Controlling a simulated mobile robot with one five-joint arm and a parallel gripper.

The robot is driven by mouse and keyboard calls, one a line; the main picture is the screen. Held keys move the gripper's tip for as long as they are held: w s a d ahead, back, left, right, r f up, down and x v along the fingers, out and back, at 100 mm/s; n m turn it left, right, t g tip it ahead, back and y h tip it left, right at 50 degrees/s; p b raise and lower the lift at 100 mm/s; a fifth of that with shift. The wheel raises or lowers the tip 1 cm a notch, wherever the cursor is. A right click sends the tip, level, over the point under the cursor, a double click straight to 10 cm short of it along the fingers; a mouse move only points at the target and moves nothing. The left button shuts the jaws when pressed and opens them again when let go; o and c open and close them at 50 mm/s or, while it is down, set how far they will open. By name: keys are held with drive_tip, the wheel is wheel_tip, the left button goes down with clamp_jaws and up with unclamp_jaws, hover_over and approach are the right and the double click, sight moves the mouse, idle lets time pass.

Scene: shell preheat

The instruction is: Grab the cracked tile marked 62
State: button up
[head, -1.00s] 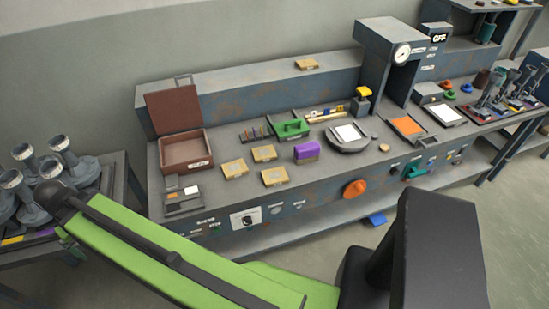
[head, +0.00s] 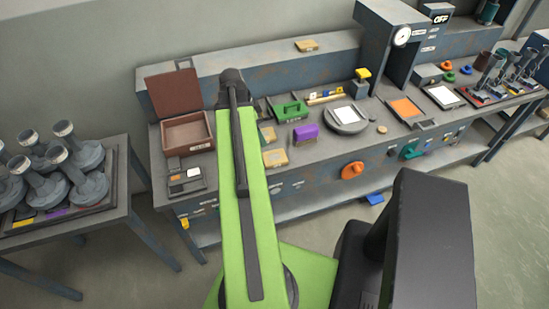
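Several tan tiles are in the head view, and I cannot read the marks on them or see cracks, so I cannot tell which is 62. One tile (head: 275,158) lies near the bench's front edge. Another tile (head: 268,134) lies just behind it, partly covered by my green arm. A third tile (head: 307,45) rests on the raised back ledge. My arm reaches up across the bench, left of these tiles. Its dark joint is at the top, and my gripper does not show beyond it.
An open brown box (head: 187,133) stands at the bench's left. A green block (head: 290,109), a purple block (head: 305,133) and a round plate with a white square (head: 345,117) stand to the right. A side table (head: 128,180) holds several grey pedestal parts.

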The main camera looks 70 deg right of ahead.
drive_tip(key=b, duration=1.1)
hover_over(274, 157)
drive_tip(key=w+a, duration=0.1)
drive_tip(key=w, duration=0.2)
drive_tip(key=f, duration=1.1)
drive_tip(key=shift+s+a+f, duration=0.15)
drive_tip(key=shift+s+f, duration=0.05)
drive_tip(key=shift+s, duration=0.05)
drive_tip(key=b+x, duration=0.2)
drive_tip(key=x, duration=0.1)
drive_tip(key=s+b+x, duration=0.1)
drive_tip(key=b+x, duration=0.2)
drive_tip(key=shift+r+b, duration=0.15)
drive_tip(key=shift+b, duration=0.2)
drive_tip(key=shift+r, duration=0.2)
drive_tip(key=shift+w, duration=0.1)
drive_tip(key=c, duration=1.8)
